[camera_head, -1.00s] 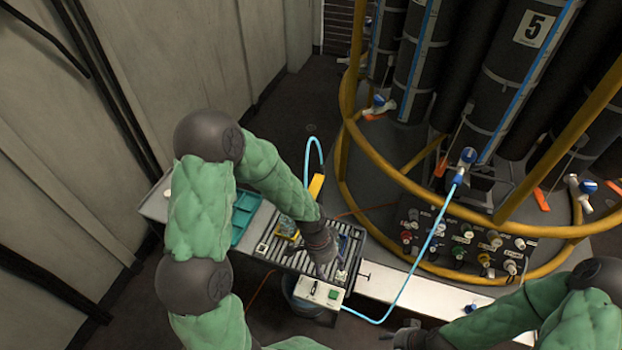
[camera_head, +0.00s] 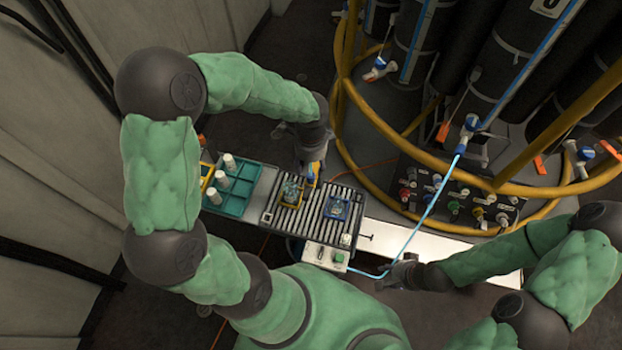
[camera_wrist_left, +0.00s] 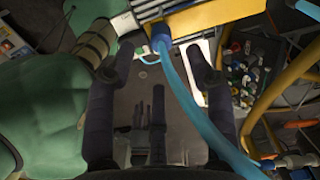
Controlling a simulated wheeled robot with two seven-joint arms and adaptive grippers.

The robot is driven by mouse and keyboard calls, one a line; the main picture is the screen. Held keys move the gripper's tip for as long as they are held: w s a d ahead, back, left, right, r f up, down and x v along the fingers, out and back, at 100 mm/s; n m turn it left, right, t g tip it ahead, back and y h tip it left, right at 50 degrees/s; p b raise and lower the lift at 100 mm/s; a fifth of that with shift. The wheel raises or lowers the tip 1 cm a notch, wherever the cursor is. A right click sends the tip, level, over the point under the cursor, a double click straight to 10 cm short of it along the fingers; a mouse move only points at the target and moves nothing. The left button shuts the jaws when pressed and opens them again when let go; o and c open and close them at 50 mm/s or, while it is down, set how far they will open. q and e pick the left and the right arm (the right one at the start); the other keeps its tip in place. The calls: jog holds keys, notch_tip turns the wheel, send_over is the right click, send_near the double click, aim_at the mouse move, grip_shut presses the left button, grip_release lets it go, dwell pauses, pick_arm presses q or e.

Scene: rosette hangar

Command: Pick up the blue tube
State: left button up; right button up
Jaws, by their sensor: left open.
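In the left wrist view the tube (camera_wrist_left: 183,85) runs from a dark blue fitting on a yellow bracket, between my left fingers and past the right one. My left gripper (camera_wrist_left: 160,62) is open with its fingers apart on either side of the tube. In the head view my left gripper (camera_head: 311,160) is beside the yellow bracket and hides the tube's upper loop. My right gripper (camera_head: 392,271) is near the tube's low bend; its jaws are unclear.
A slatted bench (camera_head: 302,222) holds small parts, with a teal tray (camera_head: 232,204) of white cylinders at its left. A control box (camera_head: 325,257) sits at its front. A yellow tubular frame (camera_head: 375,118) surrounds dark cylinders and a valve panel (camera_head: 450,205).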

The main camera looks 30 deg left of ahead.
aim_at(311, 175)
pick_arm(q)
jog(key=shift+w+f+b, duration=0.1)
jog(key=shift+f+b, duration=0.5)
jog(key=shift+f, duration=2.4)
jog(key=c, duration=1)
